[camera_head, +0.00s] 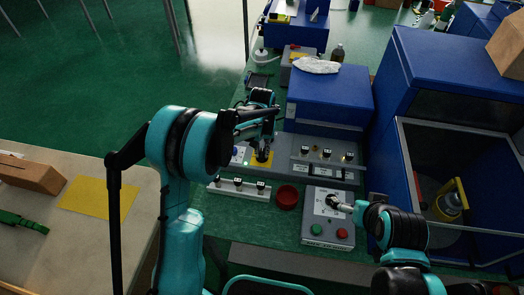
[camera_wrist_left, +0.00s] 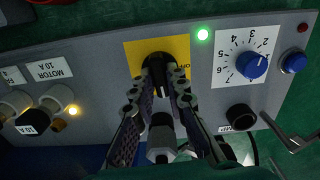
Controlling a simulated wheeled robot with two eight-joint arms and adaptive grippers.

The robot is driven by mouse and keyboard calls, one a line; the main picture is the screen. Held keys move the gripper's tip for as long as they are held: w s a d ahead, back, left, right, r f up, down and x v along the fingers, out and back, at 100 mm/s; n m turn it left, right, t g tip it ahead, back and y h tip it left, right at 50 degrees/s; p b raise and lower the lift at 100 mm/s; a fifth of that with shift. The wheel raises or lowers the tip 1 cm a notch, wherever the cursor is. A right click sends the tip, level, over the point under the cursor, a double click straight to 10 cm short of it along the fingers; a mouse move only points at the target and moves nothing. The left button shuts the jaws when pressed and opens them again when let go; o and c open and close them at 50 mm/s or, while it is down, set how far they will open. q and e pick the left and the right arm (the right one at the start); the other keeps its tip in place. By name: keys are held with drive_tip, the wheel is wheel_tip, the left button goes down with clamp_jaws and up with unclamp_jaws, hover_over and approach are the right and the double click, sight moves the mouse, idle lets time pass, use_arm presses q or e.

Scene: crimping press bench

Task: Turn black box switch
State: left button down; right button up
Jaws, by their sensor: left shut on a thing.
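The black switch (camera_wrist_left: 156,72) sits on a yellow plate (camera_wrist_left: 185,48) of a grey panel in the left wrist view. A partly covered OFF label is beside it. My left gripper (camera_wrist_left: 158,88) has one finger on each side of the switch and is shut on it. In the head view my left gripper (camera_head: 262,150) reaches down onto the yellow plate (camera_head: 251,160), and its fingers largely hide the switch. Part of my right arm (camera_head: 405,230) shows at the lower right, but I cannot make out its gripper.
Beside the switch are a lit green lamp (camera_wrist_left: 203,34), a blue dial (camera_wrist_left: 252,65), a metal lever (camera_wrist_left: 291,142) and a MOTOR label (camera_wrist_left: 48,70).

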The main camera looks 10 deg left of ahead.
sight(262, 153)
use_arm(q)
drive_tip(key=shift+m, duration=0.6)
drive_tip(key=c, duration=1.5)
unclamp_jaws()
drive_tip(key=shift+c, duration=0.2)
wheel_tip(262, 153, up, 12)
